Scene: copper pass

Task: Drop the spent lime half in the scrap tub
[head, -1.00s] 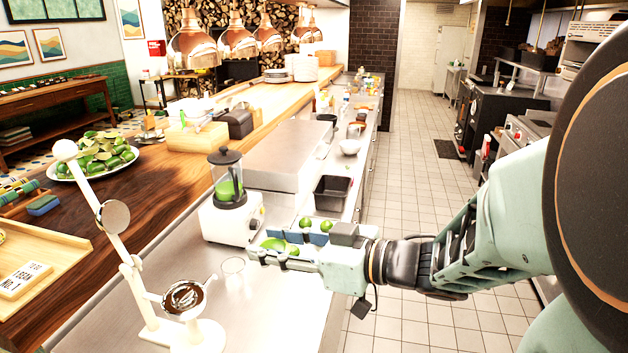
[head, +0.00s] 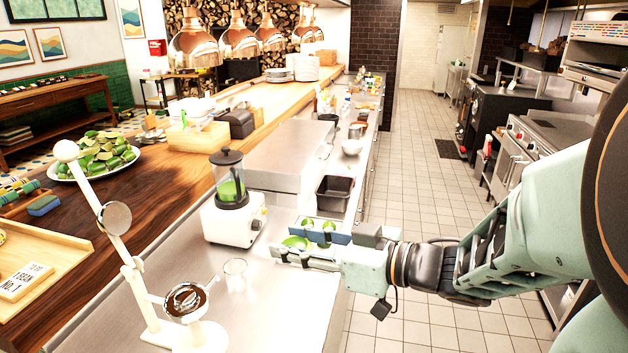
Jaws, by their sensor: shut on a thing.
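My gripper (head: 285,247) reaches in from the right over the steel counter, its jaws closed around a green lime half (head: 296,242). The fingers partly cover the lime half, so its cut face is unclear. A black open tub (head: 334,192), which looks like the scrap tub, stands on the counter behind the gripper, up and to the right of the fingertips. The lime half is apart from it. The tub's floor looks dark, and I cannot tell whether anything lies in it.
Green limes (head: 307,222) sit just behind the gripper. A blender (head: 230,200) stands to its left. A white lever press (head: 135,275) and a small glass (head: 235,268) are at the front left. A steel box (head: 285,150) stands behind. A heaped lime plate (head: 95,155) is far left.

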